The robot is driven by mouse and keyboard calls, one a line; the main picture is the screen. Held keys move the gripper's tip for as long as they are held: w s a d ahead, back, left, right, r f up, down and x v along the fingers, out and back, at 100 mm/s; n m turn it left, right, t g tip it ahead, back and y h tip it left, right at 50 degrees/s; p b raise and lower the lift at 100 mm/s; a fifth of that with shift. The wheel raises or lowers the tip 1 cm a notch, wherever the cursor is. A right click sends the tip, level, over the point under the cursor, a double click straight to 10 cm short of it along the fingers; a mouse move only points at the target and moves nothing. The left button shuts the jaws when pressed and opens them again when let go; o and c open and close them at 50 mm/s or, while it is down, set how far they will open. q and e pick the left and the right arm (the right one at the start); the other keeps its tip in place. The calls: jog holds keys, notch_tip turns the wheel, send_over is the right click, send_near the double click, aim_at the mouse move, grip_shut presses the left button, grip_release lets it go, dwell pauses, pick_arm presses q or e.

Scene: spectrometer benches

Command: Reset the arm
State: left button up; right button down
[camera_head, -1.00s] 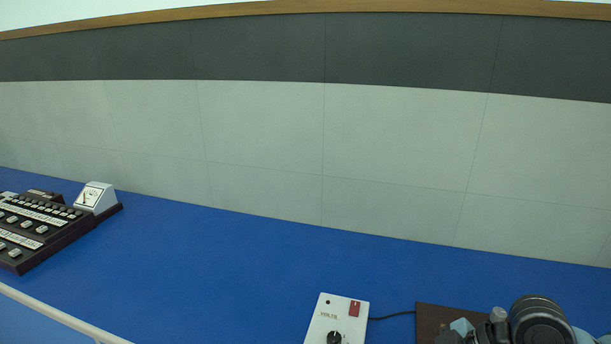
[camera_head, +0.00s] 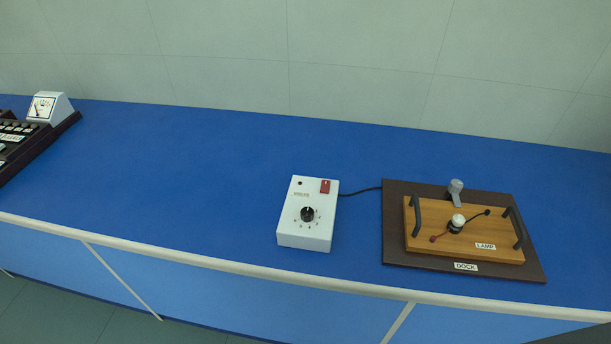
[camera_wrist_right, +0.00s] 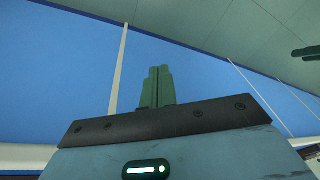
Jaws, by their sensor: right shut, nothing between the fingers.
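My right gripper (camera_wrist_right: 158,72) shows in the right wrist view with its two dark green fingers together and nothing between them. The blue bench front lies behind and to the left of the fingers, and the fingers appear clear of it. Neither arm shows in the head view. My left gripper is not identifiable in either view.
On the blue bench (camera_head: 190,170) stand a white control box (camera_head: 291,222) and a dark dock board (camera_head: 394,240) holding a wooden lamp board (camera_head: 420,238). A dark keyed console (camera_head: 15,158) with a white meter (camera_head: 48,107) stands at the left. The bench between is clear.

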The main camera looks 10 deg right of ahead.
jog(key=s+d+m+g+h, duration=0.1)
jog(key=s+d+m, duration=0.1)
jog(key=s, duration=0.2)
jog(key=w+a+f+t+y, duration=0.1)
jog(key=w+f+t, duration=0.4)
jog(key=f, duration=0.5)
jog(key=a+t, duration=0.1)
jog(key=t, duration=0.1)
jog(key=shift+w+a+t, duration=0.25)
jog(key=shift+w+t, duration=0.05)
jog(key=shift+t, duration=0.1)
